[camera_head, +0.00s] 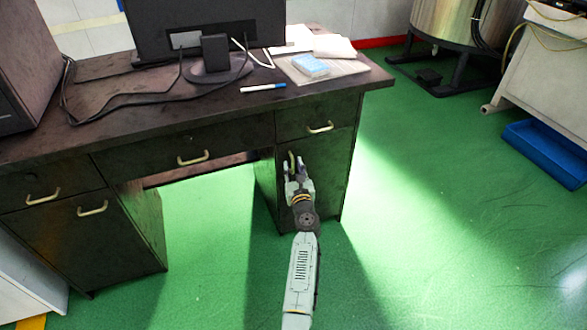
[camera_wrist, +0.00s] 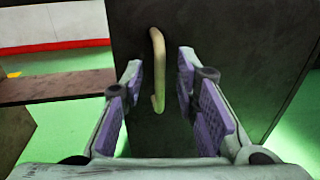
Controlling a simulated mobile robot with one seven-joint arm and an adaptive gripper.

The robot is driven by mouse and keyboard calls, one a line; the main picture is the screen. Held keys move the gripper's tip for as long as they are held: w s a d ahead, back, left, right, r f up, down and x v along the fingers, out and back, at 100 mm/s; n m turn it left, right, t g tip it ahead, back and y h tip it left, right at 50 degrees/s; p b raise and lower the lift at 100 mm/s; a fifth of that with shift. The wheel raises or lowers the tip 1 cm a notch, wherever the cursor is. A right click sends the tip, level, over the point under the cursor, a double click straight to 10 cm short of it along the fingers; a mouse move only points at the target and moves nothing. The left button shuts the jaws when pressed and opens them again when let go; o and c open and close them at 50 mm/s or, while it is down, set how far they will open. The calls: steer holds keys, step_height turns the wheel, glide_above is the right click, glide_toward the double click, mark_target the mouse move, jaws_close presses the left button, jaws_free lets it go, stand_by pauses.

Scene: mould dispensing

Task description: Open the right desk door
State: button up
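The right desk door (camera_head: 325,170) is a dark panel under the right drawer and stands closed or nearly so. Its pale handle (camera_head: 291,162) is upright near the door's left edge. In the wrist view the handle (camera_wrist: 157,70) stands ahead between my gripper's fingers. My gripper (camera_head: 297,172) is in front of the door at the handle. In the wrist view my gripper (camera_wrist: 160,85) is open, with purple pads on both sides and a gap on each side of the handle. I cannot tell how deep the handle sits between the fingertips.
The dark desk (camera_head: 190,115) carries a monitor (camera_head: 205,30), cables, a blue box (camera_head: 310,66) and a pen (camera_head: 263,88). The right drawer (camera_head: 318,120) is above the door. Green floor right of the desk is free up to a blue bin (camera_head: 545,152).

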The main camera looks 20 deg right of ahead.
steer(key=shift+c, duration=0.2)
jaws_close()
stand_by(0.6)
